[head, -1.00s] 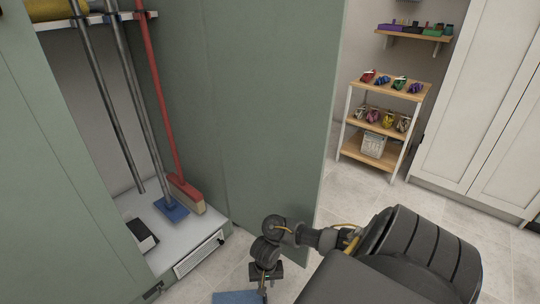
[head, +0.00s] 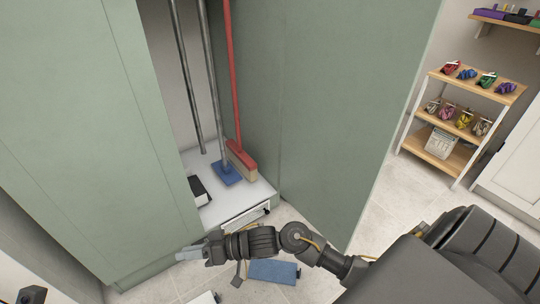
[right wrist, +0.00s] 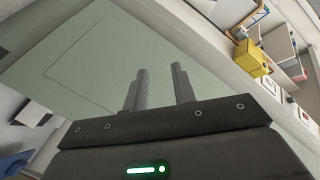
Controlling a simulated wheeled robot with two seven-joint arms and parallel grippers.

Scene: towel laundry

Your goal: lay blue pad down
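A blue pad (head: 273,271) appears to lie flat on the tiled floor in front of the open cabinet, just below my right forearm in the head view. My right gripper (head: 190,253) points left, in front of the cabinet's green door, apart from the pad. In the right wrist view its two fingers (right wrist: 161,88) stand apart with nothing between them. A blue flat mop head (head: 227,173) on a grey pole stands on the cabinet floor.
The cabinet floor (head: 238,203) also holds a red broom (head: 240,155) and a dark-and-white box (head: 199,190). The open green door (head: 340,110) stands right of it. A wooden shelf rack (head: 462,129) with small bundles is at the right. A yellow container (right wrist: 252,58) shows in the right wrist view.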

